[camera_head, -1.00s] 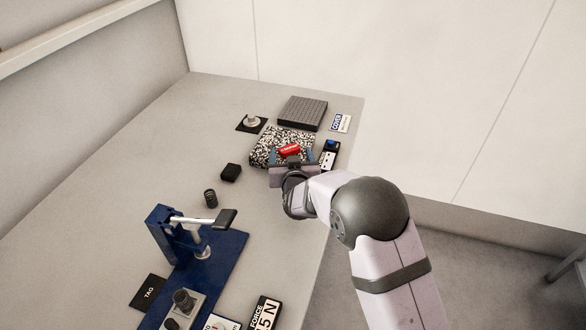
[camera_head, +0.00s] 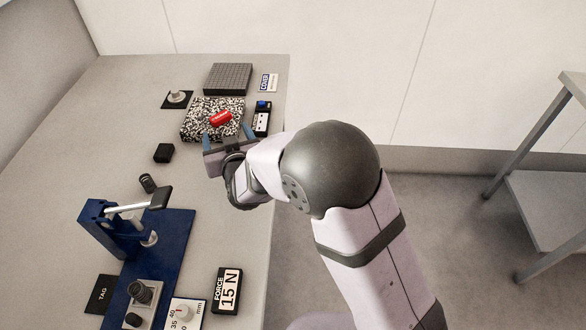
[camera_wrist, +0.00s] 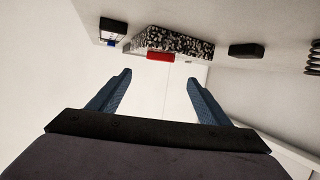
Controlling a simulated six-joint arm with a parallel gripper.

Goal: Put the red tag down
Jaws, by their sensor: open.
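The red tag (camera_head: 220,118) lies on top of a block with a black-and-white speckled surface (camera_head: 198,128) near the far end of the table. My gripper (camera_head: 228,136) is open and empty, just on the near side of the speckled block, with its blue fingers apart. In the wrist view the red tag (camera_wrist: 160,57) shows at the edge of the speckled block (camera_wrist: 185,43), beyond and between the two open fingertips (camera_wrist: 158,80). A gap shows between the fingers and the tag. A black pad marked TAG (camera_head: 102,294) lies bare at the table's near left.
A blue press (camera_head: 172,250) with a lever stands at the near left. A black box (camera_head: 163,153), a dark spring (camera_head: 148,183), a FORCE 15 N display (camera_head: 227,291), a blue-buttoned box (camera_head: 262,118) and a dark grid block (camera_head: 228,79) are around. The middle table surface is clear.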

